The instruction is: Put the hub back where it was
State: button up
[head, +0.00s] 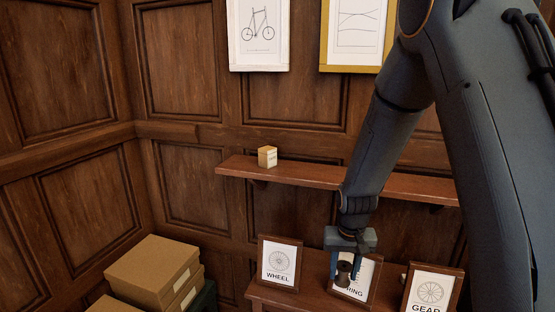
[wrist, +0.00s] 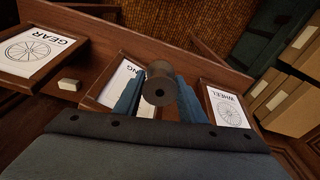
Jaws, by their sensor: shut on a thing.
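The hub (head: 343,268) is a small dark grey-brown spool shape with a hole in its end. It also shows in the wrist view (wrist: 159,86), between the two blue fingers. My gripper (head: 345,272) is shut on the hub and holds it in front of the middle framed board (head: 366,272), whose label reads "ING" with its start covered. The WHEEL board (head: 279,264) stands to the left and the GEAR board (head: 432,289) to the right. The gripper and hub hide part of the middle board. I cannot tell whether the hub touches anything below.
A wooden ledge (head: 262,292) carries the boards. A small pale block (wrist: 69,85) lies between the middle and GEAR boards. A wall shelf (head: 235,166) above holds a small tan box (head: 267,157). Cardboard boxes (head: 150,268) are stacked at lower left. Framed pictures (head: 258,35) hang above.

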aim_at(345, 278)
jog(key=f, duration=0.2)
jog(key=d+f+n, duration=0.1)
jog(key=shift+w+f, duration=0.3)
jog(key=s+f, duration=0.4)
jog(key=f, duration=0.2)
jog(key=shift+s, duration=0.35)
